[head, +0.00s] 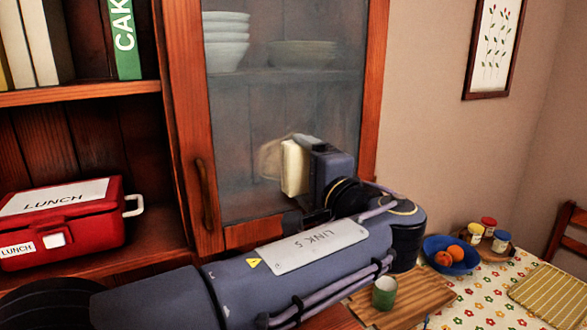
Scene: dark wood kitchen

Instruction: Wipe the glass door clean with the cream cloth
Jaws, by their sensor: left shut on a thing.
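The glass door (285,105) is the wood-framed cabinet door in the middle of the head view. Its pane looks hazy grey. My left gripper (312,165) is in front of the lower right part of the pane, shut on the cream cloth (293,168). The cloth shows as a pale pad facing the glass. It looks at or very near the pane; I cannot tell if it touches. A pale brownish patch (269,158) shows on the glass just left of the cloth; I cannot tell if it is a smear or a reflection. My right gripper is out of view.
The door has a vertical handle (204,195) on its left. Stacked bowls (226,42) sit behind the glass. A red lunch box (65,222) stands on the left shelf. Below right, a table holds a green cup (384,293), a blue bowl (451,262) with oranges, and jars.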

